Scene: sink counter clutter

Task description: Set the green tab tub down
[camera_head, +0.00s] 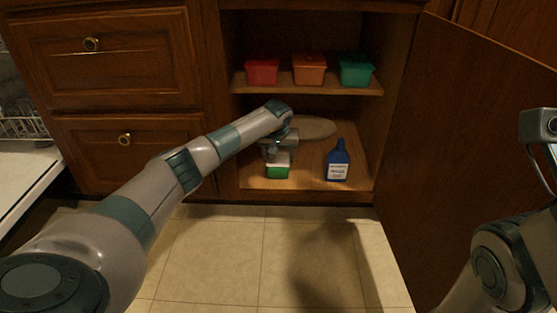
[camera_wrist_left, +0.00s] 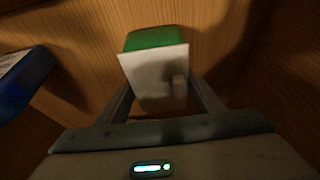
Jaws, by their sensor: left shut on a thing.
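The green tab tub (camera_head: 278,168) has a white upper part and a green lower part. It is inside the open cabinet, at the front left of the lower shelf. My left gripper (camera_head: 279,151) is shut on it from above. In the left wrist view the tub (camera_wrist_left: 155,68) sits between the two fingers of my left gripper (camera_wrist_left: 160,92). I cannot tell whether its base touches the shelf. My right gripper (camera_head: 545,150) is only partly in view at the right edge, away from the cabinet, and its jaw state is unclear.
A blue bottle (camera_head: 338,162) stands right of the tub. A pale round disc (camera_head: 312,128) lies behind. Red (camera_head: 262,71), orange (camera_head: 309,69) and green (camera_head: 355,71) bins sit on the upper shelf (camera_head: 306,89). The open door (camera_head: 470,130) bounds the right.

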